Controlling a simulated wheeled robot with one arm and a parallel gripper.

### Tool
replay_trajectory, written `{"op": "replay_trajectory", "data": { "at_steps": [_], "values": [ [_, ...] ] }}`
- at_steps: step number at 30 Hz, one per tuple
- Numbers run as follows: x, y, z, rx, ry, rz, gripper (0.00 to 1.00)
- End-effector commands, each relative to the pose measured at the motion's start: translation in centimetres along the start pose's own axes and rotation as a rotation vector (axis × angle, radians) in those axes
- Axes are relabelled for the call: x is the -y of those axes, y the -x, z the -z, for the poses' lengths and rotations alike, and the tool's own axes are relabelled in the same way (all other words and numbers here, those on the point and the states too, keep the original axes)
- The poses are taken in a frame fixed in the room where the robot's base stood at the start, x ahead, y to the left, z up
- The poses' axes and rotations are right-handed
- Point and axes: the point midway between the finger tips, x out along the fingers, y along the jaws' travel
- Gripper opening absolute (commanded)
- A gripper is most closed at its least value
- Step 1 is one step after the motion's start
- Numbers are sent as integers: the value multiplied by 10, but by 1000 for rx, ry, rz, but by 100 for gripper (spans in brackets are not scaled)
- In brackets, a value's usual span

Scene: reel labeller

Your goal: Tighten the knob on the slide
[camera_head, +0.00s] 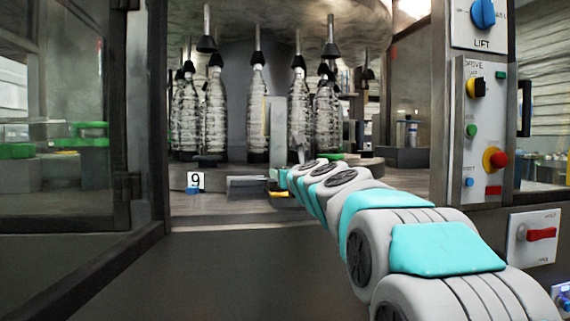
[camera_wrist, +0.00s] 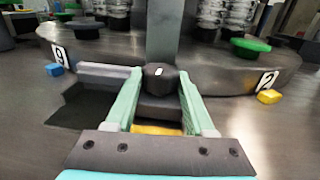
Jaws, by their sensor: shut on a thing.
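A black round knob (camera_wrist: 160,75) with a white mark on its top shows in the wrist view, at the foot of a grey upright post (camera_wrist: 161,32). My gripper (camera_wrist: 159,80) has its two pale green fingers on either side of the knob and is shut on it. Below the knob is a dark block (camera_wrist: 158,108), which looks like part of the slide, with a yellow piece (camera_wrist: 158,130) nearer me. A light bar (camera_wrist: 105,70) runs to the left. In the head view my gripper (camera_head: 282,180) is small, and I cannot make out the knob there.
A plate marked 9 (camera_head: 195,182) stands left, and a plate marked 2 (camera_wrist: 267,82) right. Several bottles (camera_head: 258,108) hang or stand behind. A control panel (camera_head: 482,130) is at the right, and a glass door frame (camera_head: 150,110) at the left.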

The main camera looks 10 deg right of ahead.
Motion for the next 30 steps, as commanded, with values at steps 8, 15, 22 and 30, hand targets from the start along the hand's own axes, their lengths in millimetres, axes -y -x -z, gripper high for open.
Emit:
{"op": "replay_trajectory", "data": {
  "at_steps": [8, 15, 22, 30],
  "values": [
    [-2, 0, -2, 1, 0, 64, 0],
    [-6, 0, -1, 2, -6, 108, 0],
    [-7, -1, 0, 1, -5, 158, 0],
    [-6, -1, 0, 2, -3, 230, 0]
  ]
}}
